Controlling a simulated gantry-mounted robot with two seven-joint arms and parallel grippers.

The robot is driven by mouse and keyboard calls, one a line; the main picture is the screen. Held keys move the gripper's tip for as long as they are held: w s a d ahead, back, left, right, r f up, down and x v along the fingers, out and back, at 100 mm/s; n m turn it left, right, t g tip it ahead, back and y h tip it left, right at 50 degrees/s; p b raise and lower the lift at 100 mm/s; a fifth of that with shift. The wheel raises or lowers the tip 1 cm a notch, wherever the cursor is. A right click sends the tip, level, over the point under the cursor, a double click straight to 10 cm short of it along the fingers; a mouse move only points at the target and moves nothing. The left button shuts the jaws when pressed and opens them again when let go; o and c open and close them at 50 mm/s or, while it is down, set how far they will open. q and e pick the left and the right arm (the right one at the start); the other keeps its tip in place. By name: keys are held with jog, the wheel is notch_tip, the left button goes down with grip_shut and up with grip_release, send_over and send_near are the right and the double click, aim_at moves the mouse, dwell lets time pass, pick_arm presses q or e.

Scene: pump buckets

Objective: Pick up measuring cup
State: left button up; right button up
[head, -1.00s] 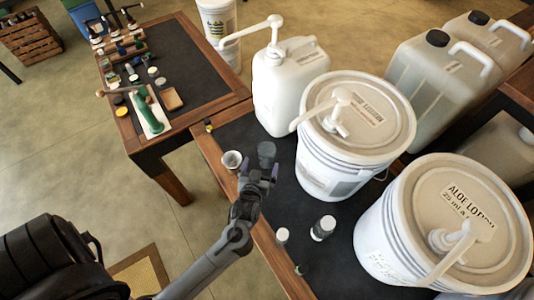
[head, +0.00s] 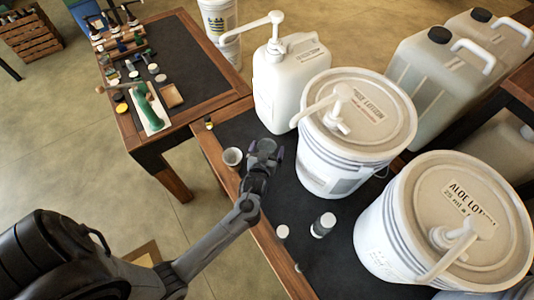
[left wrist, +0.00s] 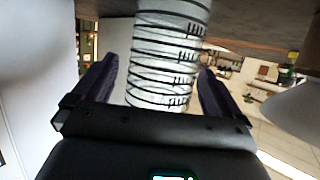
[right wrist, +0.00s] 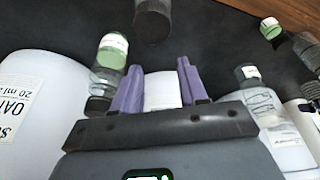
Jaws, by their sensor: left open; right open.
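The clear measuring cup (left wrist: 165,60) with black graduation lines stands between the two purple fingers of my left gripper (left wrist: 155,85) in the left wrist view. The fingers are open, with a visible gap on each side of the cup. In the head view my left gripper (head: 265,155) is at the left edge of the dark table and mostly covers the cup. My right gripper (right wrist: 157,88) is open in the right wrist view, with a white object behind its fingers. I cannot tell whether it touches anything.
A small pale cup (head: 232,158) stands just left of my left gripper. Large white buckets (head: 360,120) and a pump jug (head: 290,85) stand to the right and behind. Small bottles (head: 323,225) stand nearer the front. Bottles also surround my right gripper, including a green-labelled one (right wrist: 112,52).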

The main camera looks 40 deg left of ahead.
pick_arm(q)
jog(key=c, duration=1.1)
